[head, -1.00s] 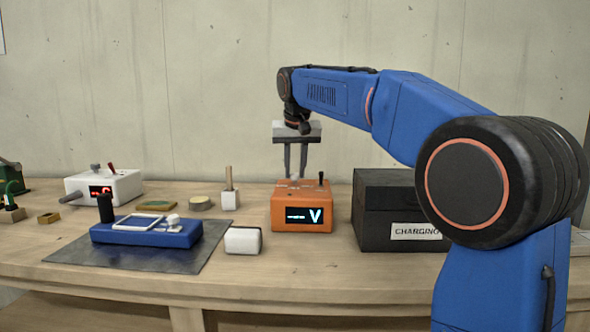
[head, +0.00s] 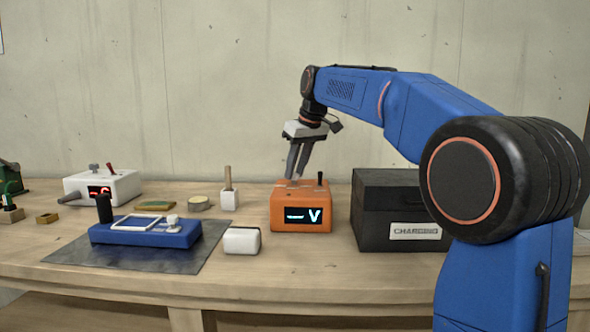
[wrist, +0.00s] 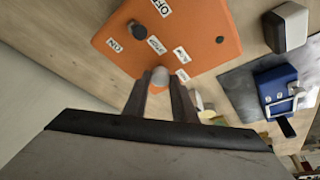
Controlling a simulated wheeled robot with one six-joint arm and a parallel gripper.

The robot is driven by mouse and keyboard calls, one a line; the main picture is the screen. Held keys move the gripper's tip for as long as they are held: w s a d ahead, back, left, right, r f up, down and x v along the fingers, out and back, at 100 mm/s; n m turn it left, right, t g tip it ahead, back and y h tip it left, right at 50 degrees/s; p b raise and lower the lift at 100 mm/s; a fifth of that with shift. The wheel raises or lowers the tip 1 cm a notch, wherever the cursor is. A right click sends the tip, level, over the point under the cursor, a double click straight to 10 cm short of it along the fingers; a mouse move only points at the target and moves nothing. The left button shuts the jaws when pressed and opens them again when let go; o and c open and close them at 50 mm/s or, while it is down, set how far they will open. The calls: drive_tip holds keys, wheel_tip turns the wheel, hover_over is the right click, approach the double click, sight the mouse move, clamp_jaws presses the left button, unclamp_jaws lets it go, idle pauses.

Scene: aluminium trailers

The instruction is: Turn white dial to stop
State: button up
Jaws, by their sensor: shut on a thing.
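The orange box (head: 284,222) stands on the bench with a lit display showing a dash and a V. Its top carries a pale white-grey dial (wrist: 160,76), seen in the wrist view between my fingertips. My gripper (head: 295,180) is tilted, with its fingers slanting down to the box top, and is shut on the dial. The dial's far side and any pointer mark are hidden by the fingers.
A black case (head: 375,228) marked CHARGING stands close on the right. A white block (head: 242,241) lies at front left. A blue device (head: 150,238) on a dark mat and a white box (head: 125,186) stand further left. The bench before the orange box is clear.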

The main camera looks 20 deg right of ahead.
drive_tip(key=n, duration=0.2)
drive_tip(key=n+g+y, duration=0.1)
drive_tip(key=n, duration=0.1)
drive_tip(key=shift+w+d+n, duration=0.1)
drive_tip(key=shift+d+n, duration=0.05)
drive_tip(key=shift+n, duration=0.15)
idle(0.5)
drive_tip(key=o, duration=1)
drive_tip(key=shift+r, duration=0.1)
drive_tip(key=v, duration=1.7)
drive_tip(key=shift+w+d, duration=0.2)
drive_tip(key=shift+d, duration=0.25)
